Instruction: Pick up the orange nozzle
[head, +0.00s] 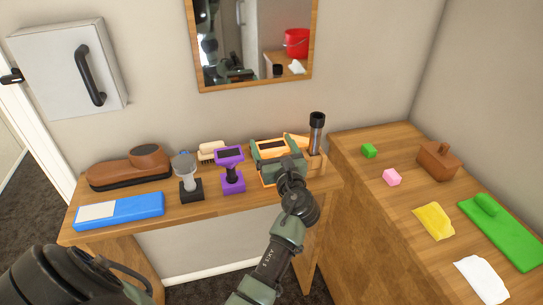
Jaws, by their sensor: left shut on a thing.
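The orange nozzle (271,146), with a dark panel on its face, is at the right part of the wooden shelf (215,196). My left gripper (279,158) is shut on it, and its green-grey fingers and wrist hide much of the nozzle's lower part. I cannot tell whether the nozzle still touches what is below it. A purple nozzle-like piece (231,168) and a grey one (187,178) stand upright to the left. My right gripper is not in view.
A dark cylinder (317,132) stands close to the right of my gripper. The right counter (400,226) holds small blocks, cloths and a green board (505,236).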

